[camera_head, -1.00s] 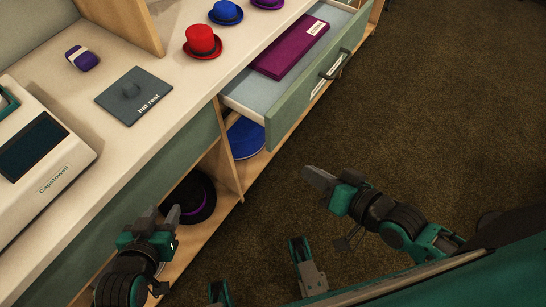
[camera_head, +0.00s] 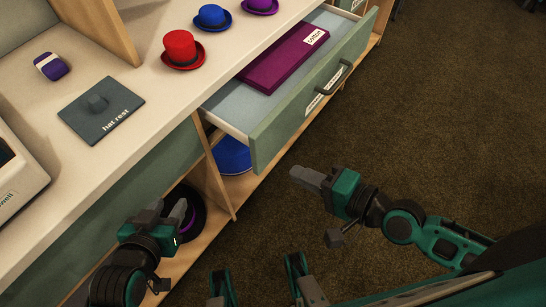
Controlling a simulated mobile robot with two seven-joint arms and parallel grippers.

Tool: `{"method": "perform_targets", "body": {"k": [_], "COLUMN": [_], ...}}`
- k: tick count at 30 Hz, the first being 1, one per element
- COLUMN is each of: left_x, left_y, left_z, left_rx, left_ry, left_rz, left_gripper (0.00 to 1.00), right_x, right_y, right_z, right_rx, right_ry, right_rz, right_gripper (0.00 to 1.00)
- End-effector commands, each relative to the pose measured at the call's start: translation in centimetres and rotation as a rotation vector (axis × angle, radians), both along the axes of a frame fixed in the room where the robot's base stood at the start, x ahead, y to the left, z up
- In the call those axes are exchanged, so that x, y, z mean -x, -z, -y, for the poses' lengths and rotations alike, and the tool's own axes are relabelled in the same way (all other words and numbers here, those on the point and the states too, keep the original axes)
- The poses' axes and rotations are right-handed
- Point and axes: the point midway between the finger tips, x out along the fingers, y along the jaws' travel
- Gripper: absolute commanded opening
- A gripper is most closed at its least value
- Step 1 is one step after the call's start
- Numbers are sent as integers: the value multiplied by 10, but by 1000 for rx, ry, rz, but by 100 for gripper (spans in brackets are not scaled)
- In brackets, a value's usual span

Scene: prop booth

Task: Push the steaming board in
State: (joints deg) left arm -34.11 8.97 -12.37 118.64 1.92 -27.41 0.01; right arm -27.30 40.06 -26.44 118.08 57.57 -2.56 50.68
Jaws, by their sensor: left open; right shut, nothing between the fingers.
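A pull-out drawer (camera_head: 262,142) with a pale inside, a green front and a dark handle (camera_head: 335,78) stands open from the counter. The labels on its front are too small to read, so I cannot tell whether it is the steaming board. A flat purple box (camera_head: 284,58) lies in it. My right gripper (camera_head: 300,175) is shut and empty, over the floor, in front of the drawer and apart from it. My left gripper (camera_head: 166,212) is open and empty, low at the left by the counter front.
On the counter are a hat rest (camera_head: 105,118), a purple and white item (camera_head: 51,66), a red hat (camera_head: 183,51), a blue hat (camera_head: 212,18) and part of a white machine (camera_head: 18,180). Larger hats sit on the shelf below. The brown floor (camera_head: 430,110) at right is clear.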

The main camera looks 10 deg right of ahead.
Motion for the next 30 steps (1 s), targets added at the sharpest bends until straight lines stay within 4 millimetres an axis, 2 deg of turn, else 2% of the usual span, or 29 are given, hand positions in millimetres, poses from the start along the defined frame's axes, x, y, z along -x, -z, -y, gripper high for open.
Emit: {"method": "perform_targets", "body": {"k": [6,13,30], "left_x": [0,0,-2], "left_y": [3,1,-1], "left_z": [0,-1,2], "left_rx": [-1,-1,9], "left_ry": [-1,-2,-8], "left_rz": [-1,-1,3], "left_gripper": [43,43,43], "right_x": [-29,-50,-59], "right_y": [11,10,10], "right_z": [-25,-42,-50], "right_rx": [-3,-1,1], "right_ry": [1,1,-1], "right_rz": [3,3,1], "right_gripper": [0,0,0]}}
